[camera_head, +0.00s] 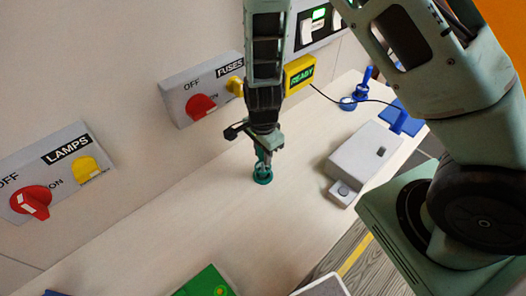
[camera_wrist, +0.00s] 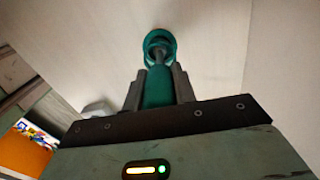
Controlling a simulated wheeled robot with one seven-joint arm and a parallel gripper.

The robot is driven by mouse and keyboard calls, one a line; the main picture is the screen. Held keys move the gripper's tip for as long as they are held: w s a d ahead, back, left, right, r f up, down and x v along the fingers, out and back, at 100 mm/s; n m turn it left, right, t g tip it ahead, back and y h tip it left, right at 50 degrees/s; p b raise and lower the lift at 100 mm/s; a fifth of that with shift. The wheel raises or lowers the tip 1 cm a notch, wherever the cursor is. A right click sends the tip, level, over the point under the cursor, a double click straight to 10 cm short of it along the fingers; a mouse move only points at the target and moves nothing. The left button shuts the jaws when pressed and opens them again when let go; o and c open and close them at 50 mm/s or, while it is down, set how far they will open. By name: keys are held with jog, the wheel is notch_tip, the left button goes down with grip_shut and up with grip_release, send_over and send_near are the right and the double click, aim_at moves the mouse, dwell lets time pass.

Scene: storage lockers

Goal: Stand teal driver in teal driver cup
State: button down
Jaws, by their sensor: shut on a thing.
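My gripper (camera_head: 264,146) points down over the bench and is shut on the teal driver. The driver's teal handle (camera_wrist: 158,90) shows between the two fingers in the wrist view, with its shaft pointing away from the gripper. The teal driver cup (camera_head: 263,177) stands on the bench directly below the gripper. In the wrist view the cup's round rim (camera_wrist: 160,36) surrounds the far end of the shaft. I cannot tell how deep the tip sits in the cup. The fingers hide part of the handle in the head view.
A blue upright tool (camera_head: 367,78) and a blue ring-like piece (camera_head: 348,103) are farther back. The wall carries the LAMPS (camera_head: 65,165) and FUSES (camera_head: 195,92) panels. A green box (camera_head: 203,281) is in front.

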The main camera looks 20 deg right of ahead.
jog(key=shift+f, duration=0.15)
jog(key=c, duration=1.1)
grip_release()
jog(key=shift+o, duration=0.2)
notch_tip(320, 180, up, 18)
jog(key=shift+f, duration=0.25)
jog(key=s+a+n+b, duration=0.3)
jog(key=s+n, duration=0.7)
jog(key=n, duration=0.1)
jog(key=s+a+n+b, duration=0.3)
jog(key=s+n, duration=0.7)
jog(key=n, duration=0.2)
jog(key=shift+a+y+b, duration=0.15)
jog(key=shift+y+b, duration=0.15)
jog(key=shift+b, duration=0.05)
